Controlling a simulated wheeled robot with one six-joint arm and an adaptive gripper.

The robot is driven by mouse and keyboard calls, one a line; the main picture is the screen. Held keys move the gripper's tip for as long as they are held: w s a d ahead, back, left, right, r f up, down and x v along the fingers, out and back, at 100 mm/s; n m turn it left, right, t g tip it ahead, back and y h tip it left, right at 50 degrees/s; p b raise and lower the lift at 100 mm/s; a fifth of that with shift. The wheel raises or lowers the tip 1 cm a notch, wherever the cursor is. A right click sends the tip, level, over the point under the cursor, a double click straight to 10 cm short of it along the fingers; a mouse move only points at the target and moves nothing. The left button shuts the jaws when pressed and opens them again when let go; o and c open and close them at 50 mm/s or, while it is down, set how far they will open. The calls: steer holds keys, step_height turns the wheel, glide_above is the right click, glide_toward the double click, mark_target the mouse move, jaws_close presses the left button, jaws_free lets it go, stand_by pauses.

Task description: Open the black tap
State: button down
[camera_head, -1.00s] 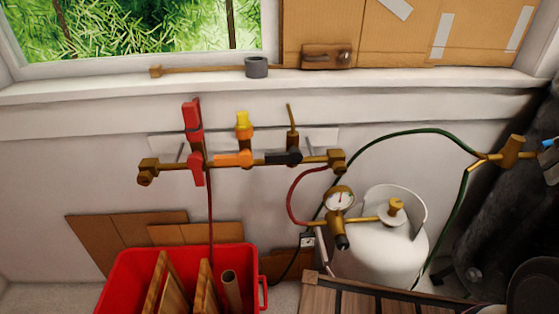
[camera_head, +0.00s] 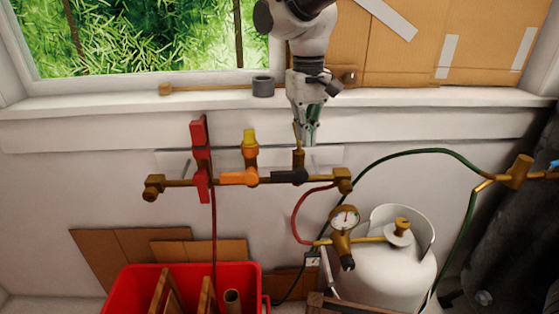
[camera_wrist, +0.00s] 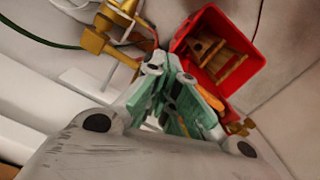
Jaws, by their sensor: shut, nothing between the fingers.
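The black tap (camera_head: 290,175) sits at the right part of a brass manifold (camera_head: 222,181) on the wall, its handle lying roughly level along the pipe. A thin brass spout (camera_head: 298,157) rises above it. My gripper (camera_head: 306,128) points down from above, just over the black tap and close to the spout. It is shut and empty; whether it touches the spout I cannot tell. In the wrist view my gripper's green-padded fingers (camera_wrist: 182,118) fill the middle and hide most of the black tap.
An orange tap (camera_head: 238,177) and a red tap (camera_head: 200,185) stand to the left. A red hose (camera_head: 298,222) and a gauge (camera_head: 344,219) on a white gas cylinder (camera_head: 385,260) are at the lower right. A red crate (camera_head: 138,275) sits below. The windowsill (camera_head: 120,105) runs above.

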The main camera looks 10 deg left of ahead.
steer(key=w+a+r+m, duration=0.2)
steer(key=a+r+m, duration=0.2)
steer(key=a, duration=0.3)
step_height(320, 180, down, 14)
steer(key=shift+d, duration=0.15)
steer(key=f, duration=0.1)
steer(key=a+f, duration=0.1)
steer(key=f, duration=0.1)
steer(key=shift+s+a, duration=0.1)
steer(key=shift+s, duration=0.05)
steer(key=shift+r, duration=0.2)
stand_by(0.3)
step_height(320, 180, up, 13)
stand_by(0.7)
